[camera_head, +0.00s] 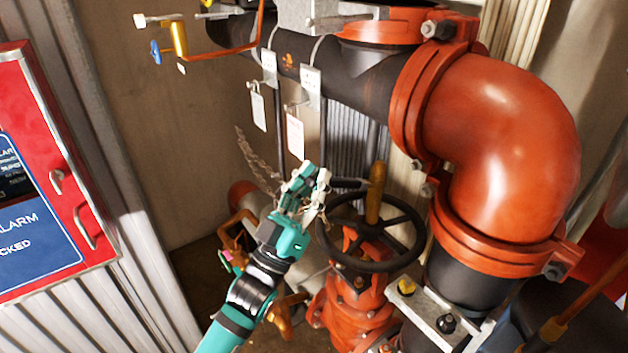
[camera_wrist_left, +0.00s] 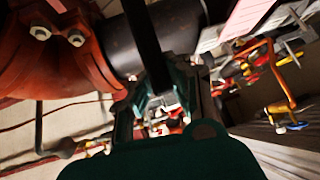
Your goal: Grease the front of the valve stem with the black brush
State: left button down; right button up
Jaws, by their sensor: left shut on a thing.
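The valve stem (camera_head: 376,192) is a brass-coloured upright rod rising from the hub of a black handwheel (camera_head: 413,225). My left gripper (camera_head: 322,182) is to the left of the stem, by the handwheel's upper left rim, and is shut on the black brush (camera_head: 350,183). The brush points right towards the stem; its far end appears at or very near the stem, but I cannot tell whether they touch. In the left wrist view the brush (camera_wrist_left: 145,40) is a dark bar running up from between the fingers. My right gripper is out of view.
A large red pipe elbow (camera_head: 510,140) and a black pipe (camera_head: 355,82) curve above and right of the handwheel. Hanging tags (camera_head: 295,135) are above the gripper. A red alarm cabinet (camera_head: 75,205) stands at left. Open floor and wall show between cabinet and pipes.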

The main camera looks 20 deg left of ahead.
pick_arm(q)
jog(key=shift+r, duration=0.1)
jog(key=shift+r+p, duration=1.25)
jog(key=shift+r, duration=0.05)
jog(key=s+a+r+p, duration=0.1)
jog(key=s+a+p, duration=0.1)
jog(key=s+a, duration=0.3)
jog(key=shift+s+r, duration=0.4)
jog(key=shift+s, duration=0.25)
dwell(0.5)
